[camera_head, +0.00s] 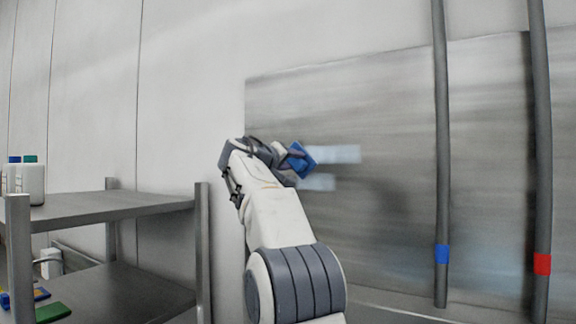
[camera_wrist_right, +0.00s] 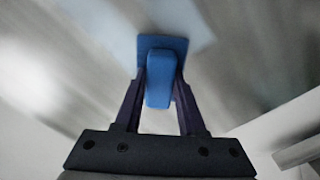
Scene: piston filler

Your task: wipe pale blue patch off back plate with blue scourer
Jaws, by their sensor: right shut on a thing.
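My right gripper (camera_wrist_right: 160,95) is shut on the handle of a blue scourer (camera_wrist_right: 163,62). In the head view the scourer (camera_head: 301,159) is up against or very near the metal back plate (camera_head: 400,110); I cannot tell if it touches. A pale blue patch (camera_head: 335,154) shows on the plate just right of the scourer. A second pale piece (camera_head: 318,183) shows lower down, below the scourer. In the wrist view the pale blue patch (camera_wrist_right: 172,18) lies behind and around the scourer's top edge. My right gripper (camera_head: 291,163) is partly hidden by its arm. My left gripper is not in view.
Two grey vertical pipes stand before the plate, one with a blue band (camera_head: 442,254), one with a red band (camera_head: 542,264). A grey shelf unit (camera_head: 110,207) at left holds white bottles (camera_head: 30,183); a green pad (camera_head: 52,313) lies on its lower shelf.

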